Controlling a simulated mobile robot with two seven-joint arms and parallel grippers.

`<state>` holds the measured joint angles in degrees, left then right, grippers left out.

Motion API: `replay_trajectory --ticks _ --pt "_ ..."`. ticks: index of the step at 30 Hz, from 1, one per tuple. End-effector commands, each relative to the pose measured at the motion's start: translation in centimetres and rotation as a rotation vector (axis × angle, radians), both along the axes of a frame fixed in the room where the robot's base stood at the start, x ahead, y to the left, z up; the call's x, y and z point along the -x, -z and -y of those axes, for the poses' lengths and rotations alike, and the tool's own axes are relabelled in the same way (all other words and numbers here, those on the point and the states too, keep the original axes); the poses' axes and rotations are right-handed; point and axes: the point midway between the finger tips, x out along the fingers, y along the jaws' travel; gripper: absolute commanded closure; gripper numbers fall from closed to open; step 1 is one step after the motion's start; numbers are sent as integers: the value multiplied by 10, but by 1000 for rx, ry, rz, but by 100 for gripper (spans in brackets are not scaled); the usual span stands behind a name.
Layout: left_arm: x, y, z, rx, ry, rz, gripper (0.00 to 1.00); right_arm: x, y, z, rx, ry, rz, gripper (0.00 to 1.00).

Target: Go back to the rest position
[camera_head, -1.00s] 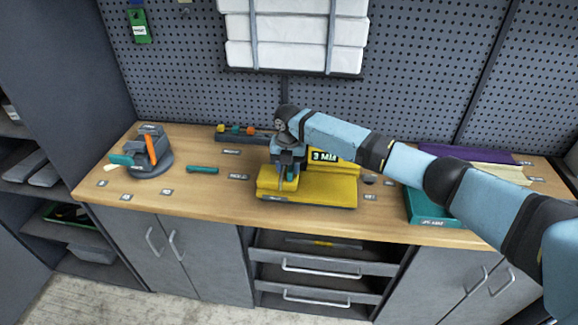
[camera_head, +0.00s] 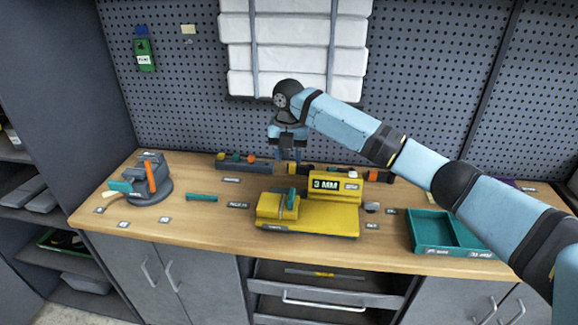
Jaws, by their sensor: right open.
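My right gripper (camera_head: 288,157) hangs above the back of the workbench (camera_head: 215,218), fingers pointing down. It is open and empty, apart from the yellow machine (camera_head: 325,220) marked "3 MM" that stands below and in front of it. A teal piece (camera_head: 291,199) stands on the left part of the yellow machine. My left gripper is not in view.
A grey vise-like tool (camera_head: 150,180) with an orange handle stands at the left. A teal tray (camera_head: 448,233) lies at the right. A tool rack (camera_head: 240,162) lines the back. An open drawer (camera_head: 325,278) juts out below the bench. White blocks (camera_head: 295,50) hang on the pegboard.

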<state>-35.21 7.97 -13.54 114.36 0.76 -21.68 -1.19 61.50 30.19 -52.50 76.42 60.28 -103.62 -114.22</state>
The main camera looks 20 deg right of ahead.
Motion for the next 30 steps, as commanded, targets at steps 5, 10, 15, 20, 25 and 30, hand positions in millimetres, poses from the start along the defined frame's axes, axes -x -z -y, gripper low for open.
replay_trajectory --ticks 5,10,15,20,25,30 --pt "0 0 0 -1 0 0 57 0 -1 0 1 0 -1 57" --pt "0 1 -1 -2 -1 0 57 0 -1 0 1 0 -1 57" --pt "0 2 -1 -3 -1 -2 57 1 3 -2 -2 5 0 57" --pt "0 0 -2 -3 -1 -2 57 12 44 -24 -47 87 30 57" --pt "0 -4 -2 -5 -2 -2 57 44 122 -70 -181 310 96 57" --pt "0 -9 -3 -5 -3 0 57 88 186 -109 -354 588 143 57"
